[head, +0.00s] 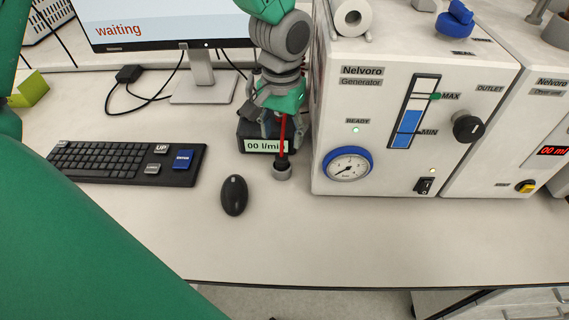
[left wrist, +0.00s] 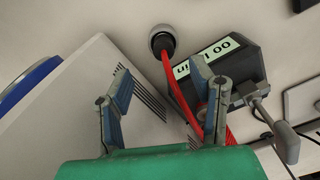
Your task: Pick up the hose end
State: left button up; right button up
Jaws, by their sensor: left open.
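The hose is red (head: 283,132), and its hose end (head: 282,170) is a grey and dark round fitting low in front of the black flow meter box. In the left wrist view the hose end (left wrist: 162,40) shows just beyond the fingertips. My left gripper (head: 282,130) points down by the box. Its fingers are open in the left wrist view (left wrist: 160,72), with nothing clamped between them. The red hose runs close by the right-hand finger there and is partly hidden by it. My right gripper is not in view.
The flow meter box (head: 263,146) reads "00 l/min". The white generator (head: 390,60) stands close on the right. A mouse (head: 234,195), keyboard (head: 125,162) and monitor (head: 160,20) are on the left. The front of the bench (head: 330,240) is clear.

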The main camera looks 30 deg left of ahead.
aim_at(280, 156)
pick_arm(q)
jog(key=f, duration=0.2)
jog(key=a+f, duration=0.1)
jog(key=shift+w, duration=0.25)
jog(key=f, duration=0.4)
jog(key=shift+d+f, duration=0.15)
jog(key=shift+d, duration=0.1)
jog(key=shift+w+d+f, duration=0.1)
jog(key=shift+d+f, duration=0.1)
jog(key=shift+f, duration=0.05)
jog(key=shift+a, duration=0.35)
grip_shut()
